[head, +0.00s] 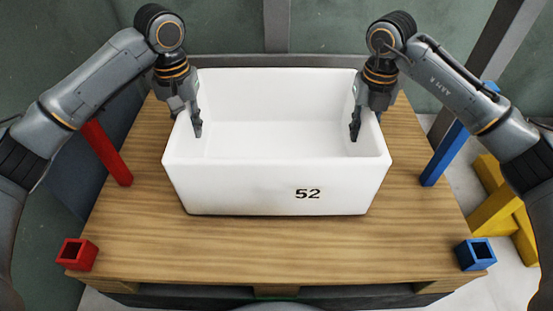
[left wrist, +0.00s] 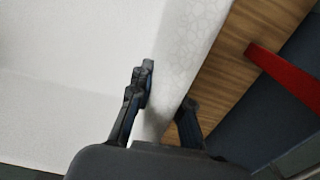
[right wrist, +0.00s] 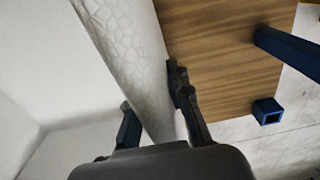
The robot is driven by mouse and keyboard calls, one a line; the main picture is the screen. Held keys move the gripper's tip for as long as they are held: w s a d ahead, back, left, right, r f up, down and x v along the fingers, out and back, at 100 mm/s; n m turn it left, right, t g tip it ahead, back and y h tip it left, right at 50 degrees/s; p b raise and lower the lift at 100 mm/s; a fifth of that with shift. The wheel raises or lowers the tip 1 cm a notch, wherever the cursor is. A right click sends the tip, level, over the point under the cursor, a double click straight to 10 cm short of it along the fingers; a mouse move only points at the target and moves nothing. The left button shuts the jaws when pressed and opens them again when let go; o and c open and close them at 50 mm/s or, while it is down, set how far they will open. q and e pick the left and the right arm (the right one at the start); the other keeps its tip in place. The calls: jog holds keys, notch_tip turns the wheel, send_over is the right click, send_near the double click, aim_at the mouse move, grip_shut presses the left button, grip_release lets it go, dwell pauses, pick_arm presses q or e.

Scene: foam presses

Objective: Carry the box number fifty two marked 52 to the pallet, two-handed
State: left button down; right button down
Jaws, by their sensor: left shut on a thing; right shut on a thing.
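The white open box marked 52 (head: 278,185) is over the wooden pallet (head: 260,245), near its middle, and looks level and empty. Whether its base touches the boards is hard to tell. My left gripper (head: 190,128) is shut on the box's left wall, one finger inside and one outside; the wall also shows between the fingers in the left wrist view (left wrist: 185,65). My right gripper (head: 362,130) is shut on the right wall in the same way, and that wall shows in the right wrist view (right wrist: 130,50). The outer fingers are hidden in the head view.
A red post (head: 108,153) and a red square socket (head: 77,254) stand at the pallet's left side. A blue post (head: 445,155) and a blue socket (head: 475,254) stand at its right. Yellow beams (head: 497,215) lie beyond the right edge. The front boards are clear.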

pick_arm(q)
jog(key=shift+f, duration=0.45)
pick_arm(e)
jog(key=shift+f, duration=0.45)
pick_arm(q)
jog(key=c, duration=1.3)
grip_release()
pick_arm(e)
jog(key=c, duration=1.3)
grip_release()
pick_arm(q)
jog(key=shift+o, duration=0.2)
pick_arm(e)
jog(key=shift+o, duration=0.2)
pick_arm(q)
jog(key=shift+r, duration=0.1)
notch_tip(320, 180, up, 12)
jog(key=shift+f, duration=0.1)
pick_arm(e)
jog(key=shift+r, duration=0.1)
notch_tip(320, 180, up, 12)
jog(key=shift+f, duration=0.1)
